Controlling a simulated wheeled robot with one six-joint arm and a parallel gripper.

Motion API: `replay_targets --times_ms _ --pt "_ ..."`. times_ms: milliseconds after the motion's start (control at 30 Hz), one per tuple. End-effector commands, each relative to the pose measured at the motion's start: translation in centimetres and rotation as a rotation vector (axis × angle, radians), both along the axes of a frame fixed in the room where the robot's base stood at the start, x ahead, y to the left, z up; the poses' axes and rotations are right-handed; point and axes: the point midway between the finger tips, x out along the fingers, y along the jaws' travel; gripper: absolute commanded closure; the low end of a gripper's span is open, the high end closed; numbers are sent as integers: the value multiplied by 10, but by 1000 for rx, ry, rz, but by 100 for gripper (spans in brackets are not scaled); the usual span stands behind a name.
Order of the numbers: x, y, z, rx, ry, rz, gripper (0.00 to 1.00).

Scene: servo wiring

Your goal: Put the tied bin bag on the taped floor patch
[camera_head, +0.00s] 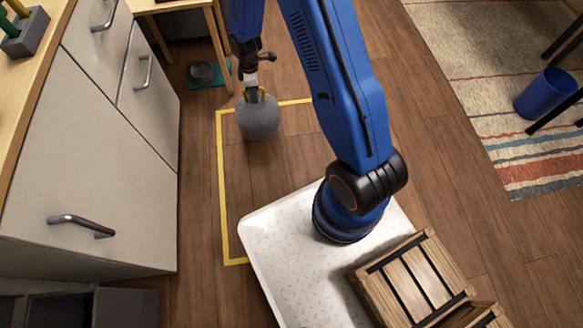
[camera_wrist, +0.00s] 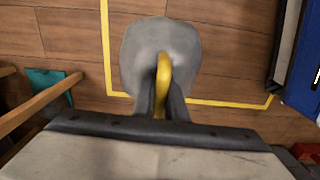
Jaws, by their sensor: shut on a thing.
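The tied bin bag (camera_head: 259,119) is grey with a yellow tie (camera_wrist: 162,80) at its top. My gripper (camera_head: 256,92) is shut on the bag's tied top, and the bag hangs or stands below it. In the head view the bag shows at the far end of the taped floor patch (camera_head: 222,190), a yellow outline on the wood floor. The wrist view also shows the bag (camera_wrist: 140,45) over the tape lines. I cannot tell whether its bottom touches the floor. My arm and base hide the right and near parts of the outline.
White cabinets (camera_head: 90,150) with handles stand along the left. A wooden table (camera_head: 215,40) and a bowl (camera_head: 202,73) on a teal mat are beyond the patch. A wooden crate (camera_head: 415,280) sits on my base. A blue bin (camera_head: 546,94) stands on the striped rug (camera_head: 470,60) at right.

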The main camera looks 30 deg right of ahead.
Motion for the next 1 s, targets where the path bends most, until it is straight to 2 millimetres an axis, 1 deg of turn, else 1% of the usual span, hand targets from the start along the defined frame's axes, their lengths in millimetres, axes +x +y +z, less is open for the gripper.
replay_targets --times_ms 67,167,400,500,767,1000 --pt "-1 1 -1 0 0 23 100" --pt "-3 2 -8 0 1 37 100" --pt "-2 2 -42 0 2 36 100" --pt "-3 2 -52 0 2 36 100" --pt "-2 2 -63 0 0 35 100" --pt "-3 2 -90 0 3 35 100"
